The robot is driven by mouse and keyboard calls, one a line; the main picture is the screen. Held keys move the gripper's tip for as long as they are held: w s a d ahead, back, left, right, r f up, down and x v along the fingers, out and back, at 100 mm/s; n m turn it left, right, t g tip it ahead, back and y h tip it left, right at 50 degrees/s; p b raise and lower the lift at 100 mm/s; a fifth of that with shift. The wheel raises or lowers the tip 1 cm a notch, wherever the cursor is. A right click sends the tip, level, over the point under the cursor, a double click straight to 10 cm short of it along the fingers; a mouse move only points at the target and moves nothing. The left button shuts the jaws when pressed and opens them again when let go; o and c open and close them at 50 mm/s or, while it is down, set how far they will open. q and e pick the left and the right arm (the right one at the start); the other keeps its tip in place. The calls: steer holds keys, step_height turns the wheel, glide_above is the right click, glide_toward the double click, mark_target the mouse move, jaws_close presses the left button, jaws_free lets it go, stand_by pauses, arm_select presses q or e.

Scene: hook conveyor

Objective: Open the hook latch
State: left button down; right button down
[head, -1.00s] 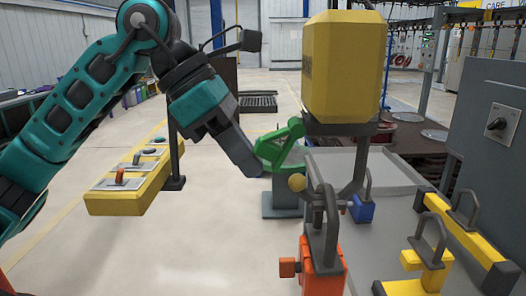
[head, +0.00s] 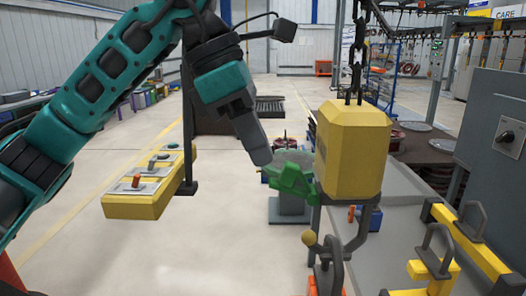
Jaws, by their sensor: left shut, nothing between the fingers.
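The yellow hook block (head: 353,150) hangs from a dark chain at right of centre. Below it a dark hook frame (head: 357,238) reaches down, with a small yellow ball (head: 309,238) at its left side. A green angular part (head: 292,183) shows at the block's lower left; I cannot tell whether it is the latch or is joined to the block. My left gripper (head: 260,155) points down and right, shut and empty, with its tip just above the green part; contact is not clear. My right gripper is not in view.
A grey loop on an orange piece (head: 328,278) is below the hook, cut by the frame. Yellow brackets with loops (head: 437,268) lie on the grey table at right, beside a grey cabinet (head: 495,140). A yellow control box (head: 140,206) stands at left.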

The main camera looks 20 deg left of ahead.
arm_select(q)
steer(key=shift+s+a+r+y, duration=0.2)
steer(key=shift+r+y, duration=0.1)
steer(key=shift+f, duration=0.1)
steer(key=shift+f+y, duration=0.25)
steer(key=shift+y, duration=0.45)
steer(key=shift+a, duration=0.1)
steer(key=c, duration=1)
jaws_free()
steer(key=w+v, duration=0.1)
steer(key=v, duration=0.7)
steer(key=shift+s+r+g, duration=0.3)
steer(key=shift+s+r, duration=0.05)
steer(key=shift+r, duration=0.1)
